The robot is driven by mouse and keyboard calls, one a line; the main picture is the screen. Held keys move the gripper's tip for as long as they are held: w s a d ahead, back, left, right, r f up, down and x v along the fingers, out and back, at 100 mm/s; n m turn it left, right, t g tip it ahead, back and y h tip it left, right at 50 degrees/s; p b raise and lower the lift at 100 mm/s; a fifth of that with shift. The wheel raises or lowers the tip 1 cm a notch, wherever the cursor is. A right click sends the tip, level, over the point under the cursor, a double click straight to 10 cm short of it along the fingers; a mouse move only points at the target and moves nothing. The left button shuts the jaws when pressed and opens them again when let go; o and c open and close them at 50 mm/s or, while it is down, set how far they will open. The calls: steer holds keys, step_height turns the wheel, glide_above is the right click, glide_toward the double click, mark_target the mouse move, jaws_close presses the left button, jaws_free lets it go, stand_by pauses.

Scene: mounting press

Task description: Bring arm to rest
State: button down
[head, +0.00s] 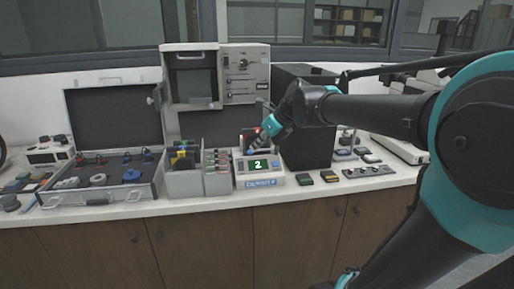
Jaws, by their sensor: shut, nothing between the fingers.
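My arm reaches in from the right of the head view, black with teal joint covers. My gripper (264,138) is shut and empty, and small in this view. It points down to the left, just above and behind a white device (260,180) with a green display reading 2. I cannot tell whether the fingertips touch anything. The wrist covers part of the tall black box behind it.
An open case (112,190) with several small parts lies at the left. Grey bins (184,184) stand beside the device. A mounting press cabinet (243,75) and a black box (308,152) stand behind. Small blocks (304,180) lie near the front edge.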

steer(key=s+d+f+n+h, duration=0.2)
steer(key=s+d+f+n, duration=0.3)
steer(key=f+n, duration=0.3)
steer(key=s+d+f+n+h, duration=0.2)
steer(key=s+d+f+n, duration=0.3)
steer(key=s+f+n, duration=0.2)
steer(key=s+d+f+n+g+h, duration=0.1)
steer(key=s+d+f+n, duration=0.4)
steer(key=f+n, duration=0.5)
steer(key=shift+s+d+f+n+h, duration=0.45)
steer(key=shift+s+n, duration=0.25)
steer(key=shift+s, duration=0.2)
